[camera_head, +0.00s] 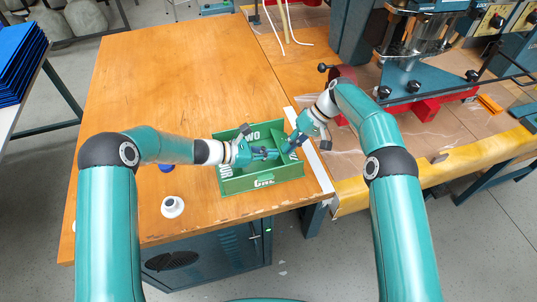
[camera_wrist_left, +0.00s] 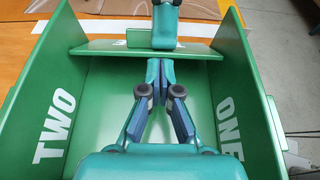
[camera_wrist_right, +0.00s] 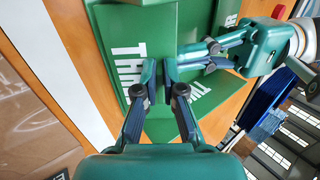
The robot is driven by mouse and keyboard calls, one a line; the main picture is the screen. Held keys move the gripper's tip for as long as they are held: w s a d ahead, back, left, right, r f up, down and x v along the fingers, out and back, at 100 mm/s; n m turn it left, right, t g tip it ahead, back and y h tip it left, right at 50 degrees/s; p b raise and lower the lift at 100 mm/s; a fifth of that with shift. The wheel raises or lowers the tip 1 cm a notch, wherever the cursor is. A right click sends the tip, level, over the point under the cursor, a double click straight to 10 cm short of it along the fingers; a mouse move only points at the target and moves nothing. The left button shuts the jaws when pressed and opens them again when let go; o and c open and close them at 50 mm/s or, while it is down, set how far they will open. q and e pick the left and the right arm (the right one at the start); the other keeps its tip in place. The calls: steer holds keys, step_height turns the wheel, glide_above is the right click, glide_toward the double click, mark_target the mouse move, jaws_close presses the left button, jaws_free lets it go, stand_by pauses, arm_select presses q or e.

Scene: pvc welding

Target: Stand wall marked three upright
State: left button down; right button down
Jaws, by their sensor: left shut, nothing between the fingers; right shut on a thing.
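The wall marked three (camera_wrist_right: 125,62) is a green panel with white lettering, partly readable as "THR" in the right wrist view. It spans the right end of the green box in the head view, and shows as a crosswise panel (camera_wrist_left: 105,52) at the far end in the left wrist view. My right gripper (camera_head: 291,149) is shut on it. I cannot tell its exact tilt. My left gripper (camera_head: 272,153) is shut and empty inside the box, pointing at this wall; its fingertips (camera_wrist_left: 157,70) are close to it. Walls marked two (camera_wrist_left: 56,120) and one (camera_wrist_left: 228,115) stand at the sides.
The box stands on a wooden table (camera_head: 170,85), near its front right part. A white round fitting (camera_head: 172,207) and a small blue item (camera_head: 166,168) lie left of it. A machine (camera_head: 415,80) stands at the back right.

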arm_select(q)
steer(key=shift+d+r, duration=0.35)
steer(key=shift+r, duration=0.2)
arm_select(e)
steer(key=shift+s+a+f, duration=0.1)
steer(key=shift+a+f, duration=0.05)
steer(key=c, duration=1.3)
jaws_free()
steer(key=shift+s+f, duration=0.1)
